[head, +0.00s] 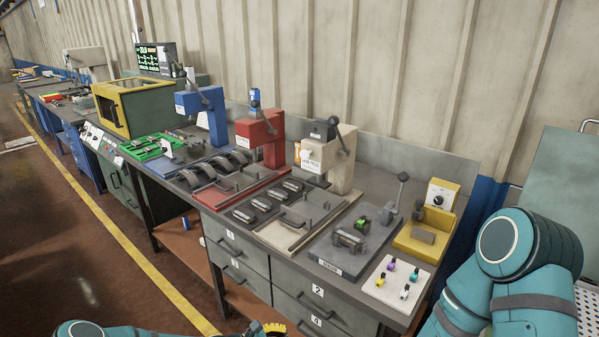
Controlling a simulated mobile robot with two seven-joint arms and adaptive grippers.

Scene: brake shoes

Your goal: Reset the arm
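My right arm, teal with grey bands, fills the lower right corner, and its gripper is out of view. My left arm shows only as a strip along the bottom edge, and its fingers are out of view. A small yellow toothed piece shows at the end of that strip; I cannot tell what it is. On the bench stand a blue press (207,112), a red press (262,138) and a beige press (331,157), each with a dark lever. A grey fixture (355,243) with an upright black-knobbed lever (399,190) stands to their right.
The bench (412,167) runs along a ribbed wall. It also holds a yellow box machine (131,105), a green tray (152,147), a yellow stand with a dial (438,199), and a white board (392,290) with coloured pegs. Open floor lies left, beyond a yellow line.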

